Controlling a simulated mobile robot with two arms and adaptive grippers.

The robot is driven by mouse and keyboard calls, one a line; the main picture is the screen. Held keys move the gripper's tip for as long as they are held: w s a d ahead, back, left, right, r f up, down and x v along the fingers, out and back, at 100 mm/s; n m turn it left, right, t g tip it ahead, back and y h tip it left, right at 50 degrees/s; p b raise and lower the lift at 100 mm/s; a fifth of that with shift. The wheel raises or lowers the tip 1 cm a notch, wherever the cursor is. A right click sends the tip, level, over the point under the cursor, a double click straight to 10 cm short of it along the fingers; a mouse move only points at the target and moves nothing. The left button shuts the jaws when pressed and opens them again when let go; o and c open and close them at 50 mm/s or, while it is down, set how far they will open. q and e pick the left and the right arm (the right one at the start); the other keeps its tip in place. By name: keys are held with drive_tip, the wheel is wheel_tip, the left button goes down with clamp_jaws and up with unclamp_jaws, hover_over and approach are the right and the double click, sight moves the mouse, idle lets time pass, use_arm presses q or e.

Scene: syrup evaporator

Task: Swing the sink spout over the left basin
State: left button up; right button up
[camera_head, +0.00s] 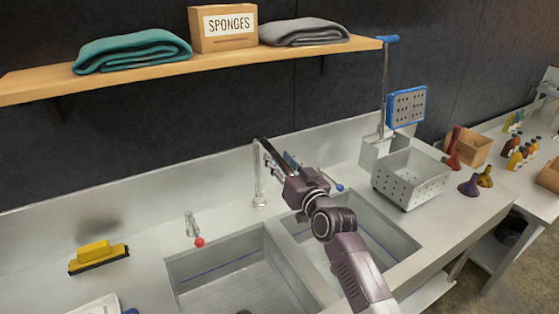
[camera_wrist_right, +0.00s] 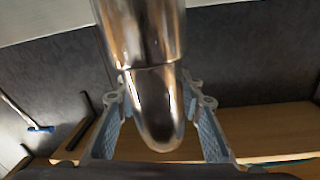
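The chrome sink spout (camera_head: 267,149) rises on a thin riser behind the sink and leans toward the front right, near the right basin (camera_head: 398,240). The left basin (camera_head: 215,270) lies to the left of the divider. My right gripper (camera_head: 279,158) is at the spout, reaching in over the right basin. In the right wrist view, the rounded spout end (camera_wrist_right: 158,110) is between the two fingers of the gripper (camera_wrist_right: 158,100). The fingers are close to its sides; whether they press on it I cannot tell. My left gripper is not in view.
A red-knobbed tap (camera_head: 199,242) stands left of the spout; a blue knob (camera_head: 339,187) is to the right. A perforated metal basket (camera_head: 411,180) sits right of the sink. A yellow brush (camera_head: 97,255) lies at left. A wooden shelf (camera_head: 205,63) hangs above.

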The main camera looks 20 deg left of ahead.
drive_tip(key=v, duration=1.2)
